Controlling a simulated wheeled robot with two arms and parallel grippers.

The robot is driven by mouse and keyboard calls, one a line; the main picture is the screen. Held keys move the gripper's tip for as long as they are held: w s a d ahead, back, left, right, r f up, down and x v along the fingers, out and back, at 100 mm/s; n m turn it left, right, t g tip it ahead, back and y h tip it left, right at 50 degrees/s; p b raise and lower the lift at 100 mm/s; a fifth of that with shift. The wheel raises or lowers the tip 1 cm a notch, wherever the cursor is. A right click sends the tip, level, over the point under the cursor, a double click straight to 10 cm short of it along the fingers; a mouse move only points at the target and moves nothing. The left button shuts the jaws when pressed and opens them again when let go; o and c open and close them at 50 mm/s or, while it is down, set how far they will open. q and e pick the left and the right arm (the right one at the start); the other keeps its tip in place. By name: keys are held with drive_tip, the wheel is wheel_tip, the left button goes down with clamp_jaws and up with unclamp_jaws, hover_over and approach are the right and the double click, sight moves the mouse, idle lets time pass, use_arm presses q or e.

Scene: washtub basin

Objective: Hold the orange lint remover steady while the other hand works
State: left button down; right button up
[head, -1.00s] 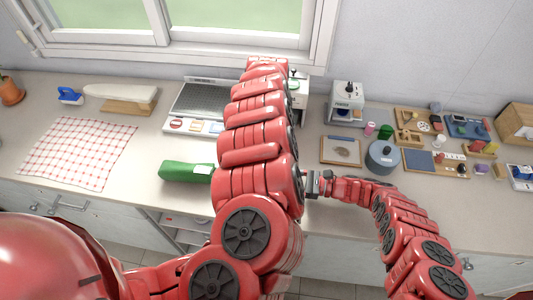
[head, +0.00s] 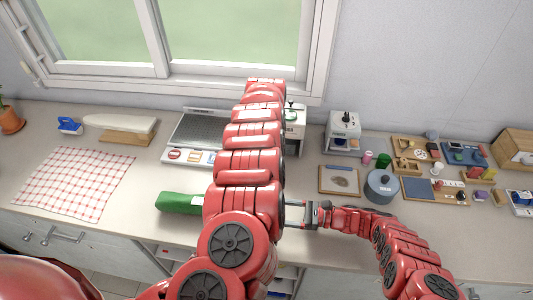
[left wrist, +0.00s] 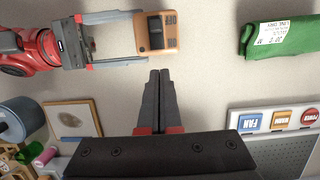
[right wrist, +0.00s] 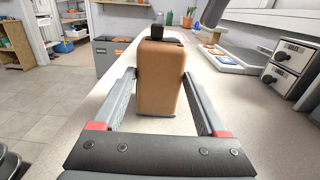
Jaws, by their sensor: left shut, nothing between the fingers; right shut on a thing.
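The orange lint remover (left wrist: 156,33) is a small boxy block with a dark panel and lettering on one face. In the right wrist view it stands upright (right wrist: 162,85), with a dark part on top. My right gripper (right wrist: 160,75) is shut on its two sides, above the counter. In the head view my left arm hides the lint remover, and only part of the right gripper's fingers (head: 294,207) shows. My left gripper (left wrist: 159,72) is shut and empty, its fingertips a short gap from the lint remover.
A green folded cloth (left wrist: 280,36) with a white label lies near the lint remover. A panel with FAN, WARM and POWER buttons (left wrist: 280,119) is beside it. A round grey-blue pot (head: 381,188) and a framed board (head: 340,180) stand to the right. The counter's front edge is close.

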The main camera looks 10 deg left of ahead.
use_arm(q)
drive_tip(key=v, duration=0.8)
drive_tip(key=shift+r, duration=0.35)
use_arm(e)
drive_tip(key=o, duration=1.3)
drive_tip(key=shift+r, duration=0.15)
